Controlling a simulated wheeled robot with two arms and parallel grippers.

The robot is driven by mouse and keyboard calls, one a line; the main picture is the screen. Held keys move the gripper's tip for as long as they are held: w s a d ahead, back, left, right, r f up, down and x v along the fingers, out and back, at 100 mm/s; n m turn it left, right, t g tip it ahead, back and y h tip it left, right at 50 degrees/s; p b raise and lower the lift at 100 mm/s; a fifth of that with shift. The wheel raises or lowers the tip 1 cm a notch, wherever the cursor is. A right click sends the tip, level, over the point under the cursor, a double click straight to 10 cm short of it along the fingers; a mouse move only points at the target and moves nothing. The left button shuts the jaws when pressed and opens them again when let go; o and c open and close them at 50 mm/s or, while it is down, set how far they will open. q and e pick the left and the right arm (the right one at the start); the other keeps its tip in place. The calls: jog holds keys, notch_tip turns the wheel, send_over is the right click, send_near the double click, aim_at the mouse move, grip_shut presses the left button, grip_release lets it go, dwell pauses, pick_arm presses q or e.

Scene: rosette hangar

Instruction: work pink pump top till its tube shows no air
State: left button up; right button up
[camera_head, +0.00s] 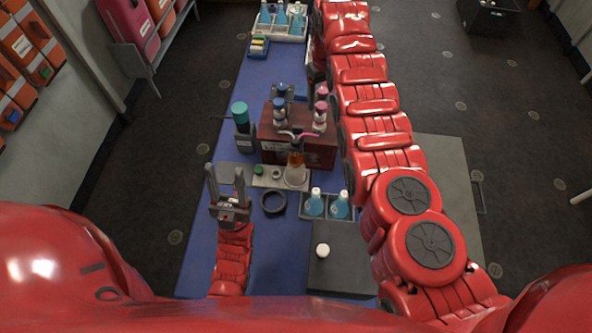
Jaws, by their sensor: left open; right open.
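A bottle with a pink pump top (321,105) stands at the right of a dark red box (305,151). Another pink top (322,91) shows just behind it. A pink and dark spout-like piece (297,136) is in front of the box, above an amber-filled flask (296,160). The tube and any air in it are too small to tell. My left gripper (225,175) is open and empty at the left of the mat, in front and left of the box, apart from the bottles.
A teal-capped bottle (241,116) stands left of the box. Two blue-filled bottles (314,203) sit in a grey tray, with a black ring (273,202) beside them. A white cap (322,250) lies on the grey pad (340,266). The blue mat (200,250) is clear near the front left.

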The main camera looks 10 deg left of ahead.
aim_at(321, 105)
jog(key=shift+r, duration=2.75)
